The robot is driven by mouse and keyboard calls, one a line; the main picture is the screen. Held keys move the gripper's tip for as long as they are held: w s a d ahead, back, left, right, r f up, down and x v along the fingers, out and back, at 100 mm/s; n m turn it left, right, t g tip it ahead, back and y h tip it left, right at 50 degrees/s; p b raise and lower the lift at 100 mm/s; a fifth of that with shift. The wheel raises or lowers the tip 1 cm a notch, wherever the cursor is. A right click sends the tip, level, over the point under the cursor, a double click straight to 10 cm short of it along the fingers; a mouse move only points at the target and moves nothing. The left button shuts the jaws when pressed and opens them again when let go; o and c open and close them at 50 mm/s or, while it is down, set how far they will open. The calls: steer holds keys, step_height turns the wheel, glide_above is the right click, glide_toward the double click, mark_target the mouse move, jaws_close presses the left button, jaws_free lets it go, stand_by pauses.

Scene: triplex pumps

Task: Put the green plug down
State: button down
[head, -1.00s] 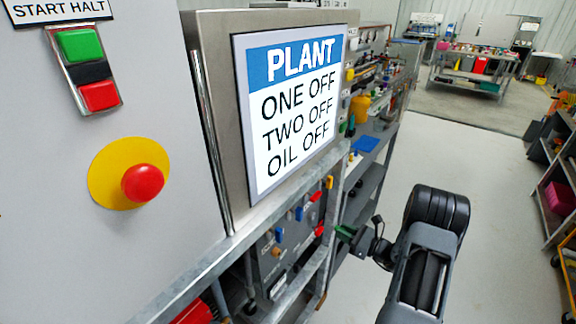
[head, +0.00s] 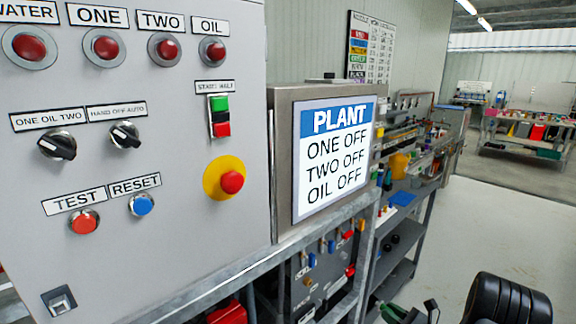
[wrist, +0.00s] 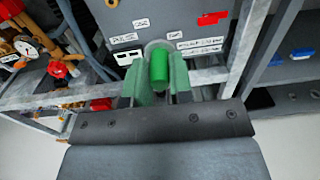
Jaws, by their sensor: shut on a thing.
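The green plug (wrist: 159,66) is a short, bright green cylinder in the wrist view. My gripper (wrist: 160,78) is shut on it, with one pale green finger on each side. Behind the plug is a dark grey panel (wrist: 183,22) with small white labels. I cannot tell whether the plug touches the panel or is apart from it. In the head view my gripper (head: 396,313) shows only in part at the bottom edge, and the plug cannot be made out there.
A red handle (wrist: 212,18) is on the panel, and a blue one (wrist: 302,54) is to the right. A galvanized frame rail (wrist: 215,76) crosses behind the gripper. Shelving (head: 392,262) stands beside the panel in the head view. Open floor (head: 480,220) lies to the right.

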mark_target(378, 305)
steer(key=shift+d+r+m+t+h, duration=0.1)
steer(key=shift+d+m+t+h, duration=0.2)
steer(key=shift+h, duration=0.1)
steer(key=a+r+h+p, duration=0.1)
steer(key=a+r+m+t+h+p, duration=0.1)
steer(key=a, duration=0.1)
steer(key=a+m+h+p, duration=0.1)
steer(key=a, duration=0.1)
steer(key=shift+w+r+t, duration=0.3)
steer(key=shift+r+t, duration=0.1)
steer(key=s+a+r+p, duration=0.1)
steer(key=a+r+p, duration=0.3)
steer(key=a, duration=0.5)
steer(key=shift+r+y+p, duration=0.3)
steer(key=shift+p, duration=0.15)
steer(key=shift+s+d, duration=0.1)
